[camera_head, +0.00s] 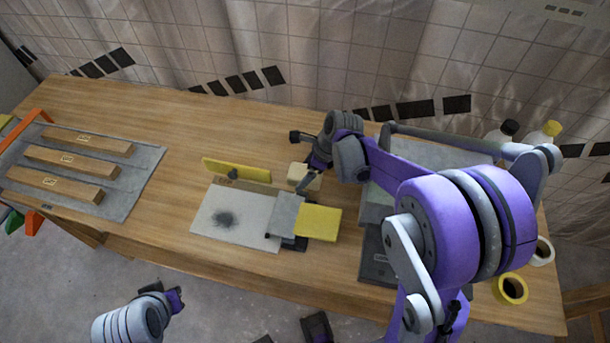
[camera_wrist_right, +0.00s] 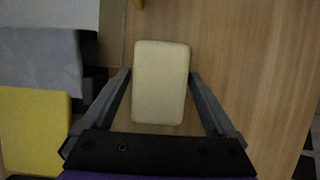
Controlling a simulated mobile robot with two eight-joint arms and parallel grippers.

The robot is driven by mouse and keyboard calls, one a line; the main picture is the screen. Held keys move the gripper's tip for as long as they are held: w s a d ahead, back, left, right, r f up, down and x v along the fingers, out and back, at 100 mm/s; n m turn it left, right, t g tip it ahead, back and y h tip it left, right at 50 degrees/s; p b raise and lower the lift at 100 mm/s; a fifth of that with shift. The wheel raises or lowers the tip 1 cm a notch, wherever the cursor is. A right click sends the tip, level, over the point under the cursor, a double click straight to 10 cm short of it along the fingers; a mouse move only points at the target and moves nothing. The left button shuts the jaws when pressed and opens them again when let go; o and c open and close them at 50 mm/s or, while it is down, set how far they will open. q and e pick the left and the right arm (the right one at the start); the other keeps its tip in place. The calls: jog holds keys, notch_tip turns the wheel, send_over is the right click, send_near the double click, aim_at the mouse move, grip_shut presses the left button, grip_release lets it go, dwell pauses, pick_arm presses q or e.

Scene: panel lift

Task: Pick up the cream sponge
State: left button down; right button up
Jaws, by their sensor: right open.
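The cream sponge (camera_head: 303,176) lies on the wooden table near its middle, partly hidden by my right gripper in the head view. In the right wrist view the sponge (camera_wrist_right: 161,82) is a rounded cream block between the two fingers. My right gripper (camera_head: 308,182) is open above the sponge, and in the wrist view its fingers (camera_wrist_right: 160,100) stand on either side with small gaps. My left arm (camera_head: 135,318) shows at the lower left of the head view, away from the table; its fingers are not clear.
Left of the sponge lie a white panel (camera_head: 236,218) with a dark smudge and an upright yellow strip (camera_head: 236,170). A grey and yellow block (camera_head: 319,222) is just in front. A grey tray (camera_head: 377,257) stands right. Wooden bars (camera_head: 70,158) lie on a mat far left.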

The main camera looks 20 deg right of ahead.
aim_at(305, 172)
jog(key=shift+f, duration=0.2)
dwell(0.3)
jog(key=c, duration=1.1)
jog(key=shift+r, duration=0.15)
notch_tip(305, 172, up, 10)
jog(key=shift+r+p, duration=0.15)
jog(key=shift+p, duration=0.4)
jog(key=o, duration=0.7)
jog(key=c, duration=0.6)
jog(key=shift+o, duration=0.2)
